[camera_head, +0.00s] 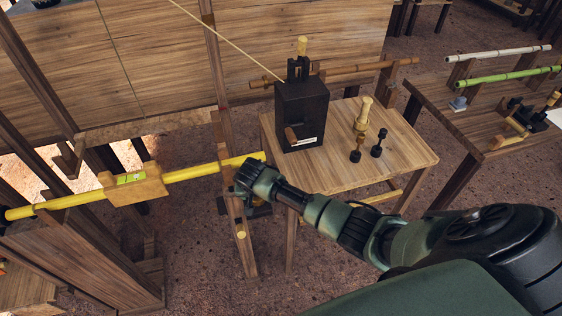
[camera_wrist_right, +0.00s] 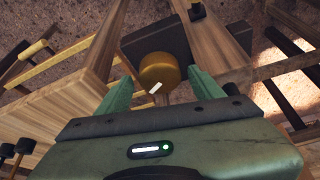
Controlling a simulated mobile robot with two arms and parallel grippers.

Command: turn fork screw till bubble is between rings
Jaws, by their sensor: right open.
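A yellow pole (camera_head: 190,173) runs across the left side of the head view. A wooden level block (camera_head: 150,184) sits on it with a green vial (camera_head: 131,178). The bubble and rings are too small to tell apart. My right gripper (camera_head: 243,180) is at the pole's right end, by a wooden post. In the right wrist view, a round brass-coloured knob (camera_wrist_right: 160,69) with a white mark, apparently the fork screw, lies between the open green fingers of my right gripper (camera_wrist_right: 160,82). It shows no clear finger contact. My left gripper is out of view.
A wooden table (camera_head: 400,150) right of the post holds a black box (camera_head: 302,112) and several small upright pegs. Another bench (camera_head: 450,120) with white and green poles stands at the right. Wooden frame posts (camera_head: 243,245) stand close around my right gripper.

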